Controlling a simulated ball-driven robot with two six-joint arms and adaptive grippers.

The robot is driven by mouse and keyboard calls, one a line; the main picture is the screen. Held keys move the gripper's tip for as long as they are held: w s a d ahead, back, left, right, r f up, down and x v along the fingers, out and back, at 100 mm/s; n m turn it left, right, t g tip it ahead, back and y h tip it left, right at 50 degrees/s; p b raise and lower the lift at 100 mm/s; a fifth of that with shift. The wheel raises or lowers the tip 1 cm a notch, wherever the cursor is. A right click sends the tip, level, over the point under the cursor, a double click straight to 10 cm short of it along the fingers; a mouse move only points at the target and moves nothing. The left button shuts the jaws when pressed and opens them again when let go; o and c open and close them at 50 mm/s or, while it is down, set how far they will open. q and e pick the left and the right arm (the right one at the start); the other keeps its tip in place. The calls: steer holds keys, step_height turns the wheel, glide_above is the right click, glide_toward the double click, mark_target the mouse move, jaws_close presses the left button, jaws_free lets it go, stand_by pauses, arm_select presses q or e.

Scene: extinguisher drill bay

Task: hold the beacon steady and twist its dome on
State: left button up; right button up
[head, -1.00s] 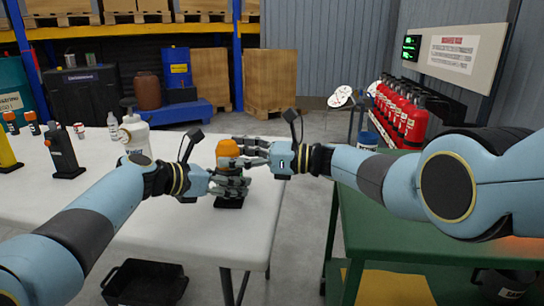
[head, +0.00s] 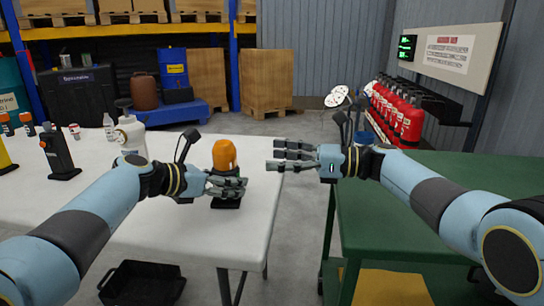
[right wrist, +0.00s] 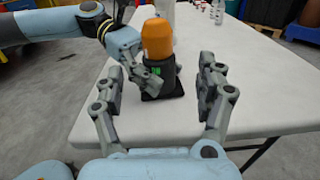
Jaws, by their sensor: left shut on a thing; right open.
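The beacon has a dark body (right wrist: 163,72) on a flat black base (head: 226,203), upright on the white table near its right end. Its orange dome (head: 224,154) sits on top of the body; the dome also shows in the right wrist view (right wrist: 157,39). I cannot tell how tightly it is seated. My left gripper (head: 229,187) is shut around the beacon's body below the dome, and its fingers hide part of the body. My right gripper (head: 278,156) is open and empty, to the right of the dome and apart from it.
A green table (head: 430,215) stands at the right, across a gap. Red extinguishers (head: 410,122) line the back right. A black crate (head: 140,283) is on the floor.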

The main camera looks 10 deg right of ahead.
step_height(320, 180, up, 3)
steer(key=w+m+t+h, duration=0.1)
steer(key=w+t, duration=0.1)
steer(key=m+t+h, duration=0.1)
steer(key=m+t, duration=0.1)
steer(key=t, duration=0.1)
glide_toward(234, 154)
steer(key=a, duration=0.1)
steer(key=x, duration=1.2)
steer(key=shift+w+d+f, duration=0.1)
steer(key=shift+w+d, duration=0.1)
steer(key=shift+w, duration=0.05)
